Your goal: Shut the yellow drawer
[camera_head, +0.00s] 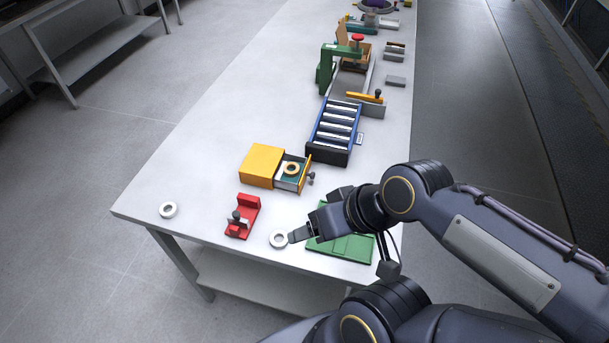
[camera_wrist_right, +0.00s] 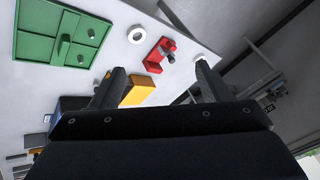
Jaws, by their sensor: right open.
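The yellow drawer box (camera_head: 262,165) sits on the white table with its drawer pulled out to the right. In the right wrist view part of the yellow box (camera_wrist_right: 138,93) shows beyond the fingers, partly hidden by the left one. My right gripper (camera_head: 315,215) is open, in front of the drawer and apart from it, near the green board. Its two spread fingers show in the wrist view (camera_wrist_right: 160,78) with nothing between them. My left gripper is not in view.
A red fixture (camera_head: 242,217), a white ring (camera_head: 279,239) and a green board (camera_head: 345,248) lie near the right gripper. Another white ring (camera_head: 168,210) lies near the left corner. A blue roller conveyor (camera_head: 334,130) stands behind the drawer. The table left of the box is clear.

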